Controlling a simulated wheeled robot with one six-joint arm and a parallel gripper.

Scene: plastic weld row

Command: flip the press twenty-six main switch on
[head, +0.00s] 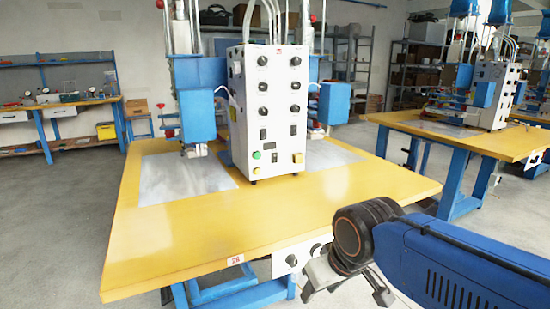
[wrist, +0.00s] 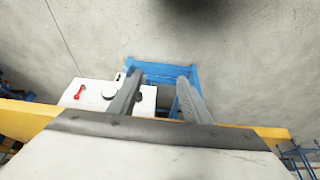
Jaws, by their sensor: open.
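The press table (head: 190,235) has a yellow top, and a small label (head: 236,260) on its front edge seems to read 26. Below that edge, a white switch panel (head: 284,265) with dark round knobs shows in the head view, partly hidden by my gripper (head: 346,297). In the wrist view the white panel (wrist: 92,101) carries a red handle or switch (wrist: 79,92) and a pale round knob (wrist: 109,91). I cannot tell which part is the main switch. My gripper (wrist: 159,78) is open and empty; its left finger overlaps the panel in view. Contact is unclear.
A white control box (head: 240,150) with several knobs and buttons stands on the table between blue press heads (head: 198,112). Blue table legs (head: 225,294) stand below, near my gripper. Another yellow press table (head: 475,139) is at the right. Grey floor (head: 60,220) is clear at the left.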

